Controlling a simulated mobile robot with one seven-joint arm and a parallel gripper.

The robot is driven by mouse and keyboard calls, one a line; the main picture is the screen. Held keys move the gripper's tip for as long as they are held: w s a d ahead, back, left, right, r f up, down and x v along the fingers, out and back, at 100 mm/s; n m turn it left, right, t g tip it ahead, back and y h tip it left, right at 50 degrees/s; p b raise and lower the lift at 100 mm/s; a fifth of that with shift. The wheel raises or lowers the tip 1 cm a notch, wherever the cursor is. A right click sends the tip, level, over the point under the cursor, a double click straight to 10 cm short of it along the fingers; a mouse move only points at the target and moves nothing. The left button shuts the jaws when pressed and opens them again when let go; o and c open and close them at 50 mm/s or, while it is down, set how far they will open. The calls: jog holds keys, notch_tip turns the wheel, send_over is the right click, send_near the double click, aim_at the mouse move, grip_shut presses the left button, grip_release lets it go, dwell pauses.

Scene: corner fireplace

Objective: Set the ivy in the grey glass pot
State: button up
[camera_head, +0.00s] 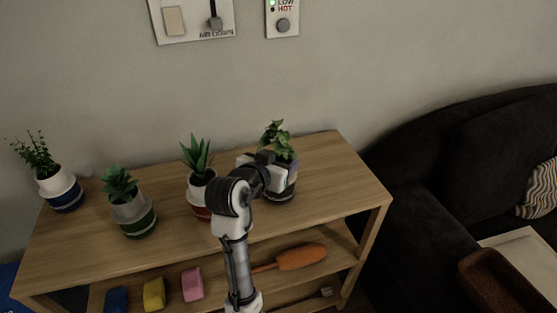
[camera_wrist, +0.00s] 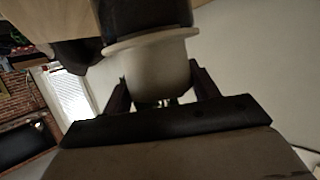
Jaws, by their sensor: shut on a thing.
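The ivy (camera_head: 277,138), with broad green leaves, stands upright at the right of the shelf top. My gripper (camera_head: 284,168) is at it and hides much of its white pot. In the wrist view, the fingers (camera_wrist: 163,82) are shut on both sides of the ivy's white pot (camera_wrist: 152,70). A dark grey pot (camera_head: 280,195) stands directly below it on the wood. In the wrist view, the white pot's flange meets the dark grey pot (camera_wrist: 143,15). I cannot tell whether the flange rests fully on its rim.
A plant in a red-banded pot (camera_head: 201,212) stands close to the left of my arm. Green-banded (camera_head: 139,225) and blue-banded (camera_head: 66,197) potted plants are farther left. Bare wood (camera_head: 335,175) lies to the right. A dark sofa (camera_head: 420,200) is beyond; the wall is behind.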

jog(key=shift+f, duration=0.2)
jog(key=o, duration=0.8)
jog(key=shift+o, duration=0.2)
jog(key=b+v, duration=0.8)
jog(key=v, duration=0.5)
jog(key=shift+s+a, duration=0.15)
jog(key=shift+s, duration=0.25)
